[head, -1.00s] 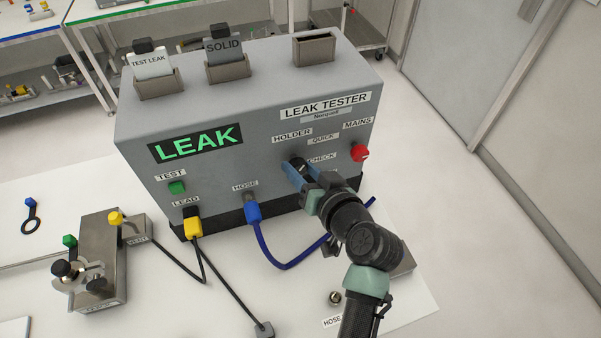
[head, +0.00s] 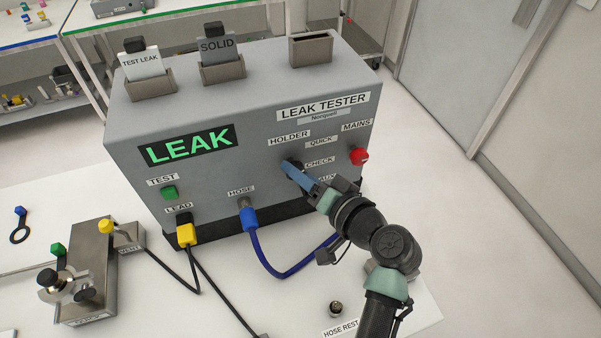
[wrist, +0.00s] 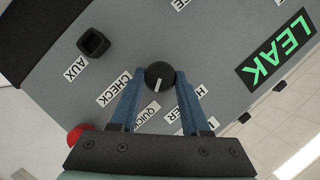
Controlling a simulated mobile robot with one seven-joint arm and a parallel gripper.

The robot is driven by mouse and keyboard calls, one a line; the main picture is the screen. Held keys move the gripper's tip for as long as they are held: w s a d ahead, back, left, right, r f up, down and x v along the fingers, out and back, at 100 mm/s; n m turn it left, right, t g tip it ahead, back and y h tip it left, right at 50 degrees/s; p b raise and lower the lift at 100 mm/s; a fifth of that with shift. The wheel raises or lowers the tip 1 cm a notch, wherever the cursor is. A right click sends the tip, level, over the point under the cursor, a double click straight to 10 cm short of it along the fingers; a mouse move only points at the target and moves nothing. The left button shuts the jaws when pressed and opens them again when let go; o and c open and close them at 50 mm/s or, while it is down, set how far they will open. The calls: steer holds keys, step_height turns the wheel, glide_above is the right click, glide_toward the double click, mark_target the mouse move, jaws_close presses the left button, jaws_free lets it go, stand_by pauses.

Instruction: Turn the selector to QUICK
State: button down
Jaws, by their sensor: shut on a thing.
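The selector is a round black knob (wrist: 160,75) with a white pointer line, on the grey front of the leak tester (head: 230,110). My gripper (wrist: 160,82) is shut on the knob, one blue finger on each side. In the wrist view the pointer line points roughly at the QUICK label (wrist: 151,108), with CHECK (wrist: 114,89) to its left and the HOLDER label (wrist: 190,106) to its right. In the head view my fingers mostly hide the knob, and the QUICK label (head: 321,142) shows above right of them.
The red MAINS knob (head: 358,157) is close right of my gripper. The blue hose (head: 285,272) loops below my wrist. A green TEST button (head: 169,192) and the yellow LEAD plug (head: 187,235) are further left. The display reads LEAK (head: 187,146). A metal fixture (head: 90,275) stands at left.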

steer(key=shift+c, duration=1.9)
jaws_free()
steer(key=shift+d, duration=0.1)
steer(key=b+v, duration=0.3)
steer(key=v, duration=1)
